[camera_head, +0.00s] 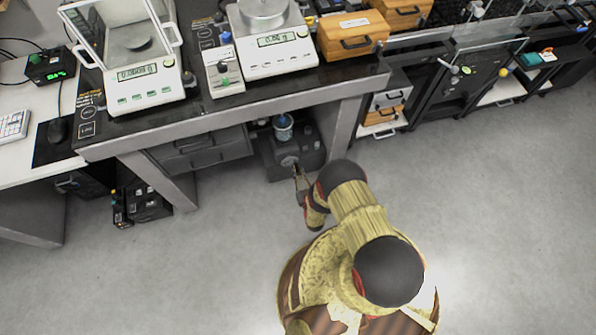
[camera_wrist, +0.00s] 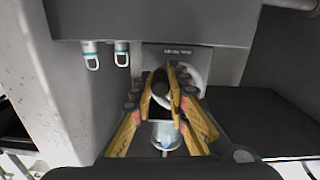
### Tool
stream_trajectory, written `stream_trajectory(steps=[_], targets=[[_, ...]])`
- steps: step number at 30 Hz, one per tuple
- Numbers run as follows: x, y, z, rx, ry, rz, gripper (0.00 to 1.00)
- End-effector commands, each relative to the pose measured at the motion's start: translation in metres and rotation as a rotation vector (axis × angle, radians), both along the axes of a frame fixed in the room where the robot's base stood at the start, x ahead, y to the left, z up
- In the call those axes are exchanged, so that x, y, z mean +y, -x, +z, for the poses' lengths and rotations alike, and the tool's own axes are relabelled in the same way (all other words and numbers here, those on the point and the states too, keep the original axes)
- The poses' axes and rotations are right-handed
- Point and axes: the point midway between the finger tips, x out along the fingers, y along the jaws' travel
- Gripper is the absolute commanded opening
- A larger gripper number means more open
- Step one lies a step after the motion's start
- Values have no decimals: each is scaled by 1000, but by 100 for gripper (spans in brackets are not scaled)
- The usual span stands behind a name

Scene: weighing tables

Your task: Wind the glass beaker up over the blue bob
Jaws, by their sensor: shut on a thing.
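The glass beaker (camera_head: 284,134) stands upright on a dark box-shaped stand (camera_head: 313,151) under the weighing table. The blue bob (camera_head: 283,121) shows at the beaker's mouth; how deep it sits inside I cannot tell. In the wrist view the beaker (camera_wrist: 166,136) is partly hidden behind my fingers. A pale round wheel (camera_wrist: 198,78) is on the stand's front, and it also shows in the head view (camera_head: 289,161). My gripper (camera_wrist: 168,84) is shut on a dark handle (camera_wrist: 160,88) at this wheel. The fingers hide part of the wheel.
The table (camera_head: 240,103) with two balances overhangs the stand, and its leg (camera_head: 158,180) is to the left. Grey drawers (camera_head: 204,150) are beside the stand. Two hooks (camera_wrist: 121,54) hang in the wrist view. The floor (camera_head: 200,265) in front is clear.

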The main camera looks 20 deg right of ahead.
Motion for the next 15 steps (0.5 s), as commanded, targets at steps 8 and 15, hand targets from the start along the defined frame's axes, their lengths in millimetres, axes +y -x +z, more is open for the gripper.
stream_trajectory(steps=[8,15], targets=[[1,0,0,0,-7,1,0],[3,0,-2,-1,-82,2,0]])
